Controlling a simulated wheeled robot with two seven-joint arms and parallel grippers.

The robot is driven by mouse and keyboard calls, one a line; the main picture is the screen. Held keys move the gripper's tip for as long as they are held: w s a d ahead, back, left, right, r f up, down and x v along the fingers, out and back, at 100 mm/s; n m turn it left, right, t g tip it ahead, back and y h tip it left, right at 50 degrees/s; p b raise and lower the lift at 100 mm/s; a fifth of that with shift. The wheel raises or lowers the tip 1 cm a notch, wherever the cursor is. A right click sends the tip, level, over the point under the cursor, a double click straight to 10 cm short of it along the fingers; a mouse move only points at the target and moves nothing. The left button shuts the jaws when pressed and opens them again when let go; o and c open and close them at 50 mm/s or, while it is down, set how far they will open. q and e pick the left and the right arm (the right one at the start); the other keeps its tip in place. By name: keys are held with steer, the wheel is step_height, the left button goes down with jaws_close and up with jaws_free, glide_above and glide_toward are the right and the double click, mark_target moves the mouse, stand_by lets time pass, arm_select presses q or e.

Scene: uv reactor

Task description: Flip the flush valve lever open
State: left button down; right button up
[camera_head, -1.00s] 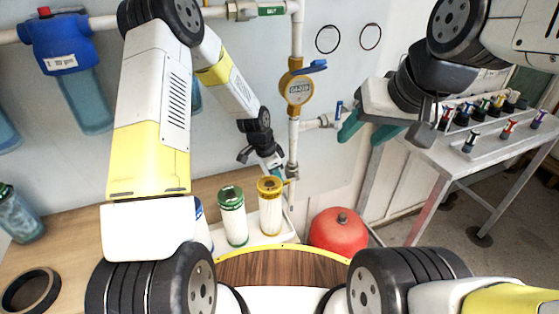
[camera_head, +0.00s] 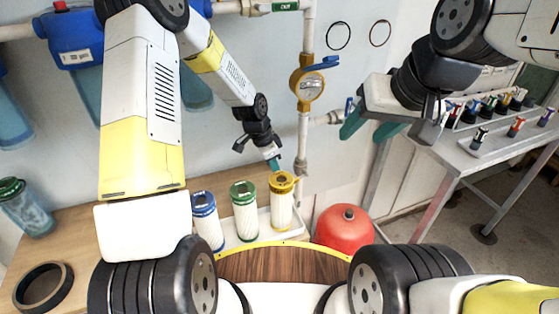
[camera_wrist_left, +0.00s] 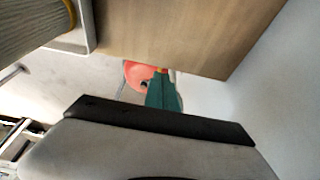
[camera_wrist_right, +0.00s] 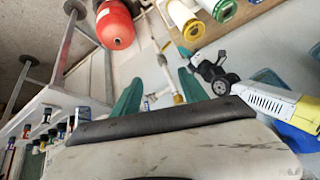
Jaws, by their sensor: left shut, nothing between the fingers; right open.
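A side branch below (camera_head: 326,118) ends at a small upright blue handle (camera_head: 349,105); I cannot tell for certain which is the flush valve lever. My right gripper (camera_head: 370,127) is open, its left finger close to the branch's end; contact is unclear. In the right wrist view the branch pipe (camera_wrist_right: 168,72) shows between the spread teal fingers. My left gripper (camera_head: 273,163) is shut and empty, left of the pipe, just above the yellow-topped filter; its teal fingers also show in the left wrist view (camera_wrist_left: 163,94).
Filters with blue (camera_head: 206,222), green (camera_head: 244,212) and yellow (camera_head: 282,201) tops stand in a white tray on the wooden counter. A red tank (camera_head: 343,230) stands below the branch. A side table (camera_head: 490,148) with small coloured valves is at right. A black ring (camera_head: 43,288) lies at lower left.

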arm_select(q)
steer(key=s+a+r, duration=0.2)
steer(key=a+r, duration=0.2)
steer(key=r, duration=0.1)
steer(key=shift+r, duration=0.4)
steer(key=shift+a, duration=0.1)
